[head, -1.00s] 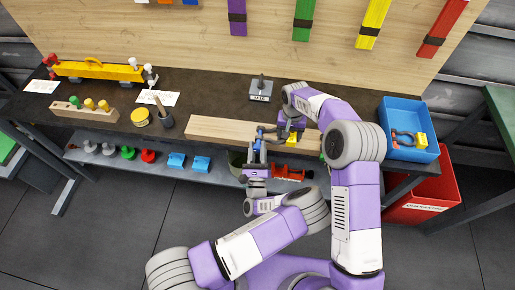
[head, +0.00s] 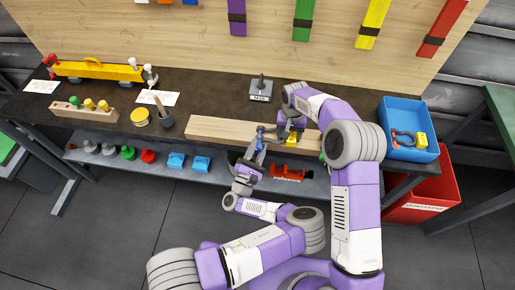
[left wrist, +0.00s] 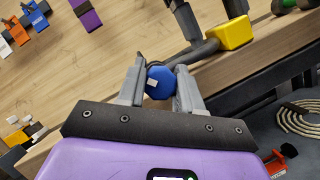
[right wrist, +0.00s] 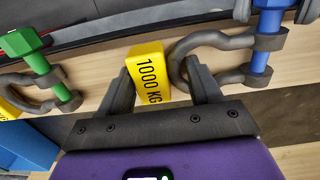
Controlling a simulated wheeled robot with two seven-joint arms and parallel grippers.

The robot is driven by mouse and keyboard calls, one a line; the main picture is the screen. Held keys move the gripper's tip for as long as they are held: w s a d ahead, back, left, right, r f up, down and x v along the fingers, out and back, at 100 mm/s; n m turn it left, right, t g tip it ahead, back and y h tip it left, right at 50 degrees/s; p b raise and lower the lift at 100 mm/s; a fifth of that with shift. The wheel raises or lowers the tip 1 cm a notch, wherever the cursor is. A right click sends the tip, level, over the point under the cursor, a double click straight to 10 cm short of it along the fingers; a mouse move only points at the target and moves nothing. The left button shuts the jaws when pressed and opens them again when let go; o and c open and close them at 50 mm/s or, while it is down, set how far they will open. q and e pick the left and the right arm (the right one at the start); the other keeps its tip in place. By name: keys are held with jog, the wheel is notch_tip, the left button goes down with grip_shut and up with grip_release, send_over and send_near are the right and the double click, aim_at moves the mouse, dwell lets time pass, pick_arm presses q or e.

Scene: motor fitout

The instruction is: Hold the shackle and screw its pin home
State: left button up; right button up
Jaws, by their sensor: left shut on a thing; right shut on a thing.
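The shackle (right wrist: 188,55) is a grey bow with a yellow block marked 1000 KG (right wrist: 149,72). My right gripper (right wrist: 160,80) is shut on that yellow block and holds the shackle over the wooden board. The blue pin (right wrist: 262,50) passes through the shackle's ears. In the head view the shackle is partly hidden by my right arm. How deep the pin sits cannot be told.
A wooden board (head: 215,130) lies along the bench front. A second shackle with a green pin (right wrist: 40,62) is on the board's right part. A blue bin (head: 410,152) with another shackle stands at right. A red bin (head: 425,203) is below. A post stand (head: 261,90) is behind.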

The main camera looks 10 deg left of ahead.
pick_arm(q)
jog(key=m, duration=0.2)
jog(key=m+g+h, duration=0.1)
jog(key=m, duration=0.1)
jog(key=shift+m+g+h, duration=0.3)
pick_arm(e)
jog(key=shift+w+d, duration=0.2)
pick_arm(q)
jog(key=shift+m+g, duration=0.8)
jog(key=shift+m, duration=1.2)
jog(key=o, duration=1)
pick_arm(e)
jog(key=shift+a, duration=0.1)
jog(key=shift+s, duration=0.1)
pick_arm(q)
jog(key=shift+s+a+f, duration=0.1)
jog(key=shift+s, duration=0.2)
jog(key=v, duration=0.7)
pick_arm(e)
jog(key=shift+s+a, duration=0.1)
